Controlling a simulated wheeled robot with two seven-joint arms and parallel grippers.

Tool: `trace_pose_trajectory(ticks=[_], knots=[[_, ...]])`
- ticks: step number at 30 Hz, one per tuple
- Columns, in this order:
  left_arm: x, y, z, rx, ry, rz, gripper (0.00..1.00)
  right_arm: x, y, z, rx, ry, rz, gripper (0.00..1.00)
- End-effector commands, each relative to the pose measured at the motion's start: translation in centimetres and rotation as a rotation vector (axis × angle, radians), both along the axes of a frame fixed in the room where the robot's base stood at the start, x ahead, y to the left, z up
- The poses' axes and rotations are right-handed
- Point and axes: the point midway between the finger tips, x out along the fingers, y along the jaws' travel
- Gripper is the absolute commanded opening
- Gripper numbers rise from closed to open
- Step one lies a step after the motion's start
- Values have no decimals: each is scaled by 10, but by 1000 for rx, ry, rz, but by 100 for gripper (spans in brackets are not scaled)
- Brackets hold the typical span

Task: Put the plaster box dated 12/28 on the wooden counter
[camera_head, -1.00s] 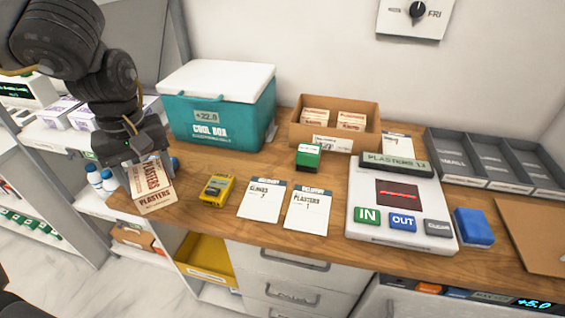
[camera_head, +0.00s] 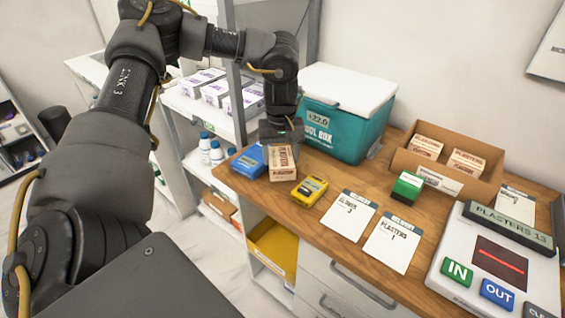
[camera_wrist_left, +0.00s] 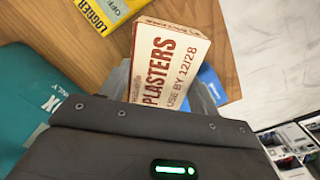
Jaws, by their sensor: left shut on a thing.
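The plaster box (camera_head: 283,163) is cream with red-brown print. In the left wrist view the box (camera_wrist_left: 170,62) reads "PLASTERS USE BY 12/28". My left gripper (camera_head: 281,143) is shut on it, reaching down from above. The box is at the left end of the wooden counter (camera_head: 333,177), between a blue item and the yellow logger. I cannot tell whether its underside touches the wood. The gripper hides its rear end. My right gripper is not in view.
The blue item (camera_head: 249,162) lies left of the box, and the yellow logger (camera_head: 309,191) lies right. The teal cool box (camera_head: 345,130) stands behind. Delivery cards (camera_head: 348,215), a green-topped stamp (camera_head: 407,187), a carton of plasters (camera_head: 425,168) and the scanner (camera_head: 445,260) occupy the counter further right.

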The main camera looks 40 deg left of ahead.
Motion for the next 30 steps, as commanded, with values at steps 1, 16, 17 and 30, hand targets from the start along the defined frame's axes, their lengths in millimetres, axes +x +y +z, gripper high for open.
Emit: trace_pose_trajectory(ticks=[1, 16, 17, 30], knots=[[1, 0, -1, 0, 0, 0, 38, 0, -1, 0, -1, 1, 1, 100], [8, 3, -41, 0, 0, 1, 38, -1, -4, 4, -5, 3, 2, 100], [8, 3, -41, 0, -1, 1, 38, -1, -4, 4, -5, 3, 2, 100], [8, 3, -44, 0, 0, 0, 76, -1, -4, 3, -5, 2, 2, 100]])
